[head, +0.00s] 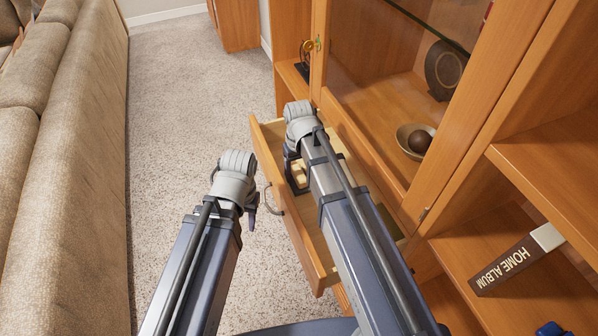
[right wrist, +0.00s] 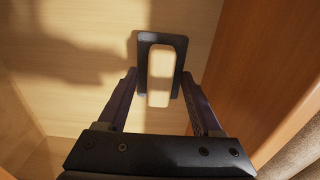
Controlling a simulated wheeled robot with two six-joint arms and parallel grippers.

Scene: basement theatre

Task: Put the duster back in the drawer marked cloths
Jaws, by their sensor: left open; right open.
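The drawer (head: 300,238) is pulled out of the wooden cabinet; no marking on its front is readable. Inside it lies a pale rounded block on a dark rectangular pad, which looks like the duster (head: 299,172). It also shows in the right wrist view, as the duster (right wrist: 167,60) flat on the drawer floor. My right gripper (right wrist: 160,76) is open, with one finger on each side of the duster; I cannot tell whether they touch it. In the head view my right gripper (head: 292,165) is partly hidden by its arm. My left gripper (head: 252,216) is open and empty, outside the drawer front.
A glass-fronted cabinet door (head: 375,90) stands above the drawer, with a bowl (head: 412,138) behind it. A home album (head: 515,262) rests on the right shelf. A sofa (head: 60,150) runs along the left. The carpet (head: 185,100) between is clear.

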